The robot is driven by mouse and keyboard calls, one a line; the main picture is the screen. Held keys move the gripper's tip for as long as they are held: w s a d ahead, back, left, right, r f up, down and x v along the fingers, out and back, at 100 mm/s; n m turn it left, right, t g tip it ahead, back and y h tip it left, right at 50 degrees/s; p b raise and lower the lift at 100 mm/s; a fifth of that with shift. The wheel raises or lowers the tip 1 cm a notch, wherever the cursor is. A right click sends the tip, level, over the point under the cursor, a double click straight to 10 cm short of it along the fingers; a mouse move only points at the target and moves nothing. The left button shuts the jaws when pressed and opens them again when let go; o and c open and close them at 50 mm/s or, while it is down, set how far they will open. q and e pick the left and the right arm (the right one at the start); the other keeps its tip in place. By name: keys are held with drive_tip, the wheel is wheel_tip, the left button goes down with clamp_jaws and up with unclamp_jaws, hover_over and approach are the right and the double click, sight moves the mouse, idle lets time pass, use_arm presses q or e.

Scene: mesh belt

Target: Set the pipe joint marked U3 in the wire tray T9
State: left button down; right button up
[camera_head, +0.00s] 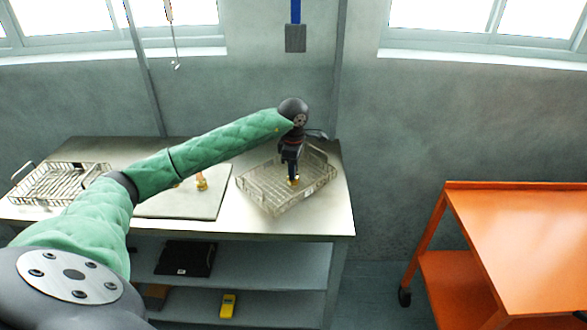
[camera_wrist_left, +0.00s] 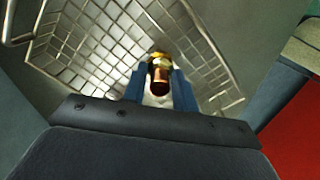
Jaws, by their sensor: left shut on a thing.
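My left gripper (camera_head: 292,178) points down over the wire tray (camera_head: 262,203) at the right end of the bench. It is shut on a brass and copper pipe joint (camera_head: 294,182). In the left wrist view the pipe joint (camera_wrist_left: 160,76) sits between the blue fingers (camera_wrist_left: 157,88), with the mesh of the wire tray (camera_wrist_left: 100,38) behind it. I cannot tell whether the joint touches the tray floor. No marking is readable on the joint or the tray. My right gripper is not in view.
Another wire tray (camera_head: 62,186) stands at the bench's left end. Between the trays, a flat board (camera_head: 176,207) carries another brass fitting (camera_head: 202,183), partly behind my arm. An orange cart (camera_head: 520,225) stands to the right. The lower shelf holds a yellow device (camera_head: 228,305).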

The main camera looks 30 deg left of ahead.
use_arm(q)
drive_tip(key=shift+f, duration=0.45)
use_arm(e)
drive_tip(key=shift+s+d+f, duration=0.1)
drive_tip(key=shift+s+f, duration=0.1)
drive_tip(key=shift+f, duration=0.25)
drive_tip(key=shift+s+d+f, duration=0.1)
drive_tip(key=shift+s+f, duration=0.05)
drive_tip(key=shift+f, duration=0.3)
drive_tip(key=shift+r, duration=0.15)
use_arm(q)
drive_tip(key=shift+f, duration=0.1)
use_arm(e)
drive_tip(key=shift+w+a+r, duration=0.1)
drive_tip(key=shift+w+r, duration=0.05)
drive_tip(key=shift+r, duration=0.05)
use_arm(q)
drive_tip(key=c, duration=1.1)
unclamp_jaws()
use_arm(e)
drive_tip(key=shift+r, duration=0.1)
